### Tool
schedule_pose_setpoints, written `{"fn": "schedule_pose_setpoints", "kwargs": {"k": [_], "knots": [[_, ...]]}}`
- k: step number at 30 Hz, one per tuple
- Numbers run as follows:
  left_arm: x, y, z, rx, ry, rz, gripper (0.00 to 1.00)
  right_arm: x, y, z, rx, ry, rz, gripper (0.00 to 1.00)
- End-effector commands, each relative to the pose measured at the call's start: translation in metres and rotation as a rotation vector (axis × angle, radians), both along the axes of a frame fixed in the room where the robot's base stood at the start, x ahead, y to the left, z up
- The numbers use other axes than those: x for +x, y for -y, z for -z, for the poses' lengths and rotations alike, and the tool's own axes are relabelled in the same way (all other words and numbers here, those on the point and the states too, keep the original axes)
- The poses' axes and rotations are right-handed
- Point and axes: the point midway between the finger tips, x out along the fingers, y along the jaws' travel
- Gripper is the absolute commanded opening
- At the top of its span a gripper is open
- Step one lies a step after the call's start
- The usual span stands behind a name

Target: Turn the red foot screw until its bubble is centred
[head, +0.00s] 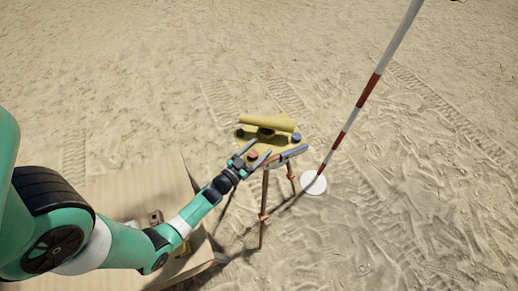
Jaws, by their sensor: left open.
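The yellow levelling instrument (268,123) stands on a tripod (264,205) in the middle of the head view. The red foot screw (253,155) sits on the near side of its yellow base. A blue foot screw (296,138) is at the right of the base and a dark one (240,133) at the left. My left gripper (254,154) is open, with its fingers reaching to the red screw. I cannot tell whether they touch it. The bubble is too small to make out. My right gripper is not in view.
A red and white pole (368,92) rises from a white round base (313,183) to the right of the tripod. A wooden table (125,190) lies at the lower left under my left arm, with small items partly hidden. Open sand surrounds everything.

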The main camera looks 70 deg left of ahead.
Motion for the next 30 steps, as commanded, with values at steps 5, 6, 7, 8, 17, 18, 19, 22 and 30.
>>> {"fn": "schedule_pose_setpoints", "kwargs": {"k": [5, 6, 7, 8, 17, 18, 19, 22, 30], "knots": [[0.004, -0.002, 0.000, 0.000, 0.000, 0.000, 0.74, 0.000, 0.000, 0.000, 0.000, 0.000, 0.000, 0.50], [0.004, -0.002, 0.000, 0.000, 0.000, 0.000, 0.74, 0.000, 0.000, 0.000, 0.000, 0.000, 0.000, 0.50], [0.004, -0.002, 0.000, 0.000, 0.000, 0.000, 0.74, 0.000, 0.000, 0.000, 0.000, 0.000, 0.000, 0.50], [0.004, -0.002, 0.000, 0.000, 0.000, 0.000, 0.74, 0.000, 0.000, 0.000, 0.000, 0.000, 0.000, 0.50], [0.003, -0.001, 0.000, 0.000, 0.000, 0.000, 0.24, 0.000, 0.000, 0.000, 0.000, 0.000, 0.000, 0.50], [0.003, -0.001, 0.000, 0.000, 0.000, 0.000, 0.17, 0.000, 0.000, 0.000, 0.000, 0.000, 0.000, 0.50], [0.003, -0.001, 0.000, 0.000, 0.000, 0.000, 0.11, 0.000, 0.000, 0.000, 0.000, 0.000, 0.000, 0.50], [0.003, -0.001, 0.000, 0.000, 0.000, 0.000, 0.00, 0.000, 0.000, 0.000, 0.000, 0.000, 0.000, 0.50], [0.004, -0.005, -0.008, 0.012, 0.003, 0.039, 0.00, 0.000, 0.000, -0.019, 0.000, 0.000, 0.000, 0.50]]}}
